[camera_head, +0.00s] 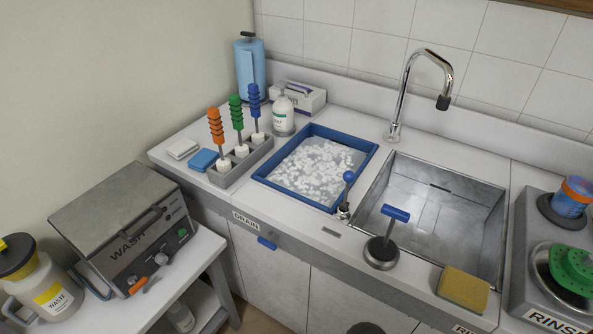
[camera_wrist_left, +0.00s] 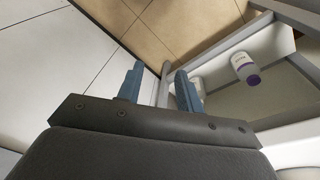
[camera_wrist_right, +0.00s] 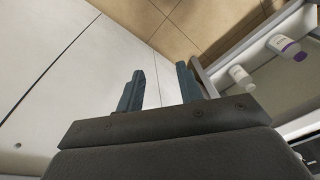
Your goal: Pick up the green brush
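The green brush (camera_head: 237,114) stands upright in a grey holder (camera_head: 221,179) on the counter, left of the blue basin. It has a ribbed green handle and a white lower end sitting in the holder. An orange brush (camera_head: 216,127) stands in front of it and a blue brush (camera_head: 254,103) behind it. Neither gripper shows in the head view. In the left wrist view my left gripper (camera_wrist_left: 158,82) is open and empty, pointing down toward the floor. In the right wrist view my right gripper (camera_wrist_right: 160,84) is open and empty, also pointing down.
A blue basin of suds (camera_head: 312,172) sits right of the holder, beside the metal sink (camera_head: 432,205) and faucet (camera_head: 404,85). A blue sponge (camera_head: 203,160) lies left of the holder. A white bottle (camera_head: 283,115) and a blue canister (camera_head: 250,66) stand behind. A wash machine (camera_head: 130,225) stands lower left.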

